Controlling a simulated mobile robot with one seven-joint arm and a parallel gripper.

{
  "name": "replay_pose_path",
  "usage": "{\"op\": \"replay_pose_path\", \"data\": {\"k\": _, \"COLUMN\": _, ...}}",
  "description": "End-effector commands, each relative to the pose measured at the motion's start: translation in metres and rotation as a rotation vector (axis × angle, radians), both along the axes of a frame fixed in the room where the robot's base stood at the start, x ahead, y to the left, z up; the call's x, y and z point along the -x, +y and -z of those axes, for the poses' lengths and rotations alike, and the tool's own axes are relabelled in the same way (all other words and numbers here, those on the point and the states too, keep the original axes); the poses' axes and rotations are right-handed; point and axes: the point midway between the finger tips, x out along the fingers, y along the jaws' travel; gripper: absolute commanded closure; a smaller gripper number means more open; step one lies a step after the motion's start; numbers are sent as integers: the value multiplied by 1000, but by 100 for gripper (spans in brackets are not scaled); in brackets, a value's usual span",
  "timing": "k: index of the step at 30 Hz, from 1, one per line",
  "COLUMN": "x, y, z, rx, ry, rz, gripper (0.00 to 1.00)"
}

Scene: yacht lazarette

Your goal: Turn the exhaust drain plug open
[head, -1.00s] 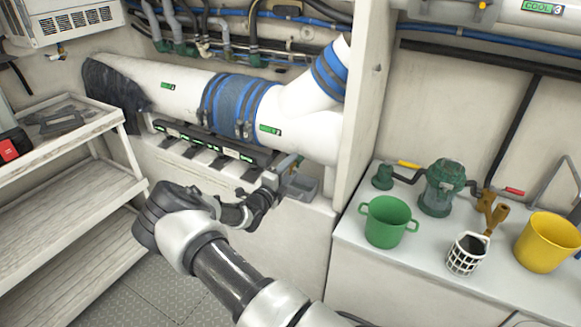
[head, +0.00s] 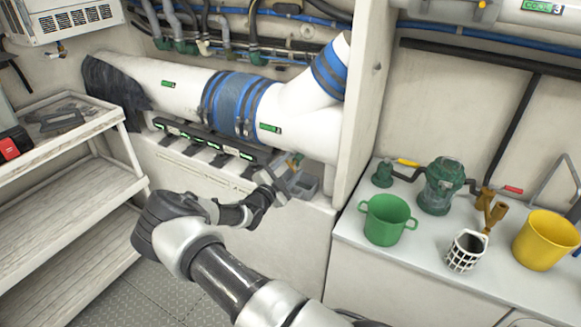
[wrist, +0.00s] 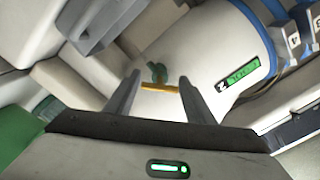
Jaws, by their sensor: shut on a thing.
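The exhaust drain plug (wrist: 156,73) shows in the wrist view as a small green body with a yellow bar handle (wrist: 159,88), on the underside of the white exhaust pipe (wrist: 232,70). My gripper (wrist: 159,92) has one finger at each end of the bar and is shut on it. In the head view my gripper (head: 285,178) is below the pipe, beside the partition. A bit of the plug (head: 294,160) shows there just above the fingers. How far the plug is turned cannot be told.
A long dark rack with green labels (head: 205,138) runs under the pipe, left of my gripper. The white partition (head: 360,100) stands at right. A bench holds a green pot (head: 386,220) and yellow bucket (head: 546,241).

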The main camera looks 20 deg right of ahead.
Motion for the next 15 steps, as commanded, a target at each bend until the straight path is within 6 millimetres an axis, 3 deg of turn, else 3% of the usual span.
{"op": "replay_pose_path", "data": {"k": 15, "x": 1, "y": 0, "z": 1, "rx": 28, "ry": 40, "rz": 1, "gripper": 73}}
